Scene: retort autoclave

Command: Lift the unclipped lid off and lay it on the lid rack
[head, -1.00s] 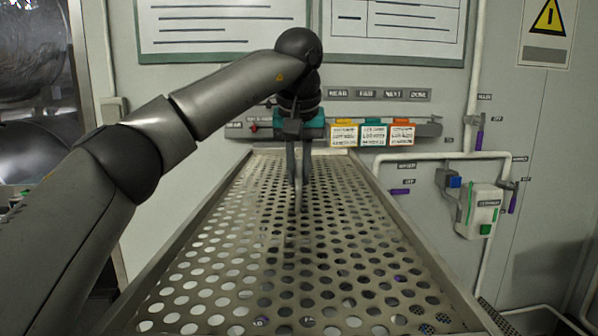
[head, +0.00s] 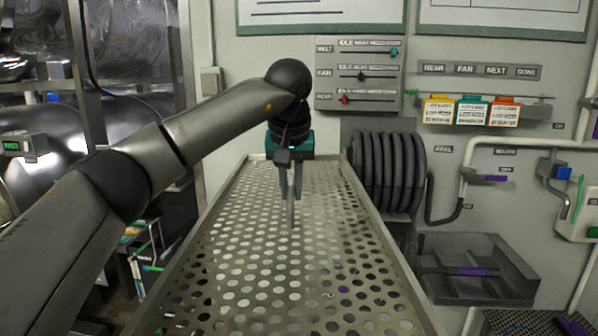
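The lid appears to be the long perforated metal panel (head: 285,270) with a raised rim, filling the middle of the head view. My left gripper (head: 291,192) comes in from the left, pointing down over the panel's far half. Its fingers are close together around a thin upright grey piece, which seems to be the panel's handle. The panel keeps its place under the gripper while the background shifts, so it seems held. The contact point is small and hard to see. My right gripper is not in view. I cannot pick out the lid rack.
A coiled dark hose (head: 388,172) hangs on the wall just right of the panel's far end. A grey wall bin (head: 480,285) is lower right. A slider panel (head: 358,75) and coloured cards (head: 472,112) are on the wall. Shiny metal vessels (head: 55,150) stand at left.

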